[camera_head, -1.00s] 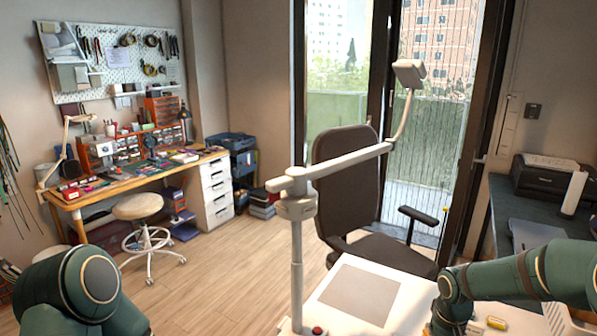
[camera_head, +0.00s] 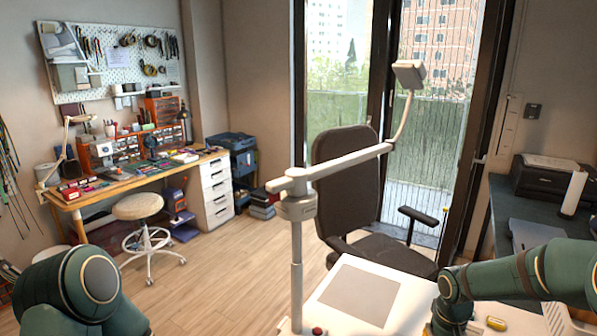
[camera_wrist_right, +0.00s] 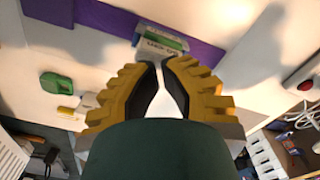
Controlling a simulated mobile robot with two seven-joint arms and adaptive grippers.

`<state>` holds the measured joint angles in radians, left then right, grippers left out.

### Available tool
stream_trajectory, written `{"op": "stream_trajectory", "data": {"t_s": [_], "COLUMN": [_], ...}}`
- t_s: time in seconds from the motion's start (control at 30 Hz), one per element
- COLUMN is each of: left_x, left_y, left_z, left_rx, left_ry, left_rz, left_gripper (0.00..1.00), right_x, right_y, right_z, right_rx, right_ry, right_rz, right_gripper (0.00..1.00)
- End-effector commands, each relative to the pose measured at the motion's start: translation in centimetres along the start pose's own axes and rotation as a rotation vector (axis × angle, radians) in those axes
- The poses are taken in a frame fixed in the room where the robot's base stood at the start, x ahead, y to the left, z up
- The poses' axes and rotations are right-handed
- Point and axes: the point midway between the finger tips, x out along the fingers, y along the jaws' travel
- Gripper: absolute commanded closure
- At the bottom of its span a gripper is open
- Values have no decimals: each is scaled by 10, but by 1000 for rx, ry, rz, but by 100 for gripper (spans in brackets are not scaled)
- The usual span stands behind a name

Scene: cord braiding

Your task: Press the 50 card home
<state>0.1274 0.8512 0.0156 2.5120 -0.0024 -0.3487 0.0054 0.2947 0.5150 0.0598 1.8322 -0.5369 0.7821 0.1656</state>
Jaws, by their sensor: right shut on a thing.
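In the right wrist view a small card (camera_wrist_right: 163,45) with a green stripe and a printed label stands at a grey holder (camera_wrist_right: 150,28) on a purple strip (camera_wrist_right: 206,55). The print is too small to read surely. My right gripper (camera_wrist_right: 159,64), with yellow stepped fingers, has its tips together at the card's near edge and is shut on it. How deep the card sits in the holder cannot be told. In the head view my right arm reaches over the white table (camera_head: 330,314), and its gripper is not clearly visible. My left gripper is out of view.
A green piece (camera_wrist_right: 57,87) and a yellow-and-white piece (camera_wrist_right: 67,113) lie left of the gripper in the wrist view. A red button (camera_wrist_right: 304,86) is at the right. In the head view a lamp post (camera_head: 297,262) rises beside a grey mat (camera_head: 358,294).

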Motion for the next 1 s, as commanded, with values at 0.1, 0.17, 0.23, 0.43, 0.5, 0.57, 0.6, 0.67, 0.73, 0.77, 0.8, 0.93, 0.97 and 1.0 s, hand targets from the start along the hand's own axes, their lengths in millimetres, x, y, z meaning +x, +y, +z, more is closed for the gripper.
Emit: {"op": "stream_trajectory", "data": {"t_s": [0.1, 0.17, 0.23, 0.43, 0.5, 0.57, 0.6, 0.67, 0.73, 0.77, 0.8, 0.93, 0.97, 1.0], "left_x": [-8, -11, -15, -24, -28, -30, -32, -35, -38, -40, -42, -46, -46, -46], "left_y": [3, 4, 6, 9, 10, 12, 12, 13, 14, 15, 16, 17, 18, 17], "left_z": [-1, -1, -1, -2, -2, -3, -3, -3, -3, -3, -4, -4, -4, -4], "left_rx": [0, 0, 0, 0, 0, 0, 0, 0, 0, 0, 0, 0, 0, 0], "left_ry": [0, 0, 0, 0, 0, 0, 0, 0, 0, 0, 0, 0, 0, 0], "left_rz": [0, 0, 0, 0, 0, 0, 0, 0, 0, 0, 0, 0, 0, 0], "left_gripper": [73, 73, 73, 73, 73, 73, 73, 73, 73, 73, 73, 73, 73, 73], "right_x": [-12, -16, -21, -36, -41, -45, -48, -52, -57, -60, -62, -69, -69, -69], "right_y": [0, 0, 0, 0, 0, 0, 0, 0, 0, 0, 0, 0, 0, 0], "right_z": [0, 0, 0, 0, 0, 0, 0, 0, 0, 0, 0, 0, 0, 0], "right_rx": [0, 0, 0, 0, 0, 0, 0, 0, 0, 0, 0, 0, 0, 0], "right_ry": [0, 0, 0, 0, 1, 1, 1, 1, 1, 1, 1, 0, 0, 0], "right_rz": [0, 0, 0, 0, 0, 0, 0, 0, 0, 0, 0, 0, 0, 0], "right_gripper": [100, 100, 100, 100, 100, 100, 100, 100, 100, 100, 100, 100, 100, 100]}}
